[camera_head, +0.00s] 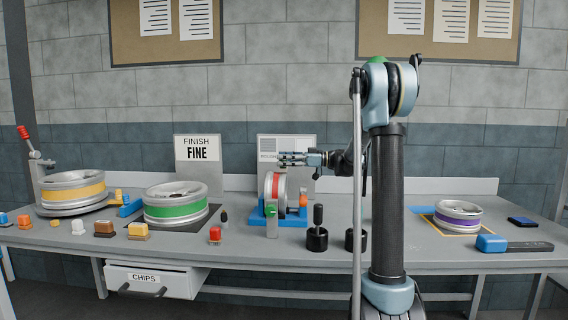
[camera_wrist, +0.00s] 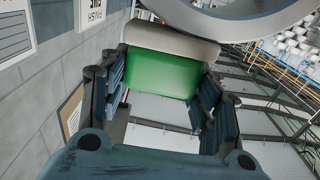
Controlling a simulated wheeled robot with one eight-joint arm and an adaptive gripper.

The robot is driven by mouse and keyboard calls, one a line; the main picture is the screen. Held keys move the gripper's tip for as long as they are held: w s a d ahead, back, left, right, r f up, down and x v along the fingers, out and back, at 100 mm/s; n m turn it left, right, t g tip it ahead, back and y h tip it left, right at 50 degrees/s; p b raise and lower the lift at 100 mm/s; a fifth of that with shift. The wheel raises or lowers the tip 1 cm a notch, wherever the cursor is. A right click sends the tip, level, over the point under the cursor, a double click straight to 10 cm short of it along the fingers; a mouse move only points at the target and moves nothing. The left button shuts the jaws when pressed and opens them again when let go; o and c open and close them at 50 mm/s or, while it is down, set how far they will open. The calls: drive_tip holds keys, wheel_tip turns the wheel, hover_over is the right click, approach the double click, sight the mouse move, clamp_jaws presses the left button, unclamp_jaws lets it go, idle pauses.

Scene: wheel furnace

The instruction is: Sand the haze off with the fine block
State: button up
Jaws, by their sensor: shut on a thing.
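My gripper (camera_head: 284,158) reaches left above the stand in the head view. In the wrist view its fingers (camera_wrist: 160,95) are shut on a green block (camera_wrist: 166,74) with a pale grey layer (camera_wrist: 170,40) on its far side. A wheel with a red band (camera_head: 276,185) stands upright in a blue stand (camera_head: 257,215), just below my gripper. In the wrist view a grey wheel rim (camera_wrist: 235,22) is close beyond the block; I cannot tell whether they touch. Any haze is too small to make out.
A green-banded wheel (camera_head: 176,203) and a yellow-banded wheel (camera_head: 73,188) lie to the left, a purple-banded wheel (camera_head: 458,214) to the right. Several small blocks (camera_head: 104,229) line the front edge. Dark weighted posts (camera_head: 317,238) stand right of the stand. A CHIPS drawer (camera_head: 150,281) hangs below.

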drive_tip(key=shift+s, duration=2)
drive_tip(key=shift+w, duration=0.1)
drive_tip(key=shift+w, duration=2)
drive_tip(key=shift+s, duration=2.15)
drive_tip(key=shift+w, duration=0.1)
drive_tip(key=shift+w+f, duration=0.1)
drive_tip(key=shift+w, duration=2)
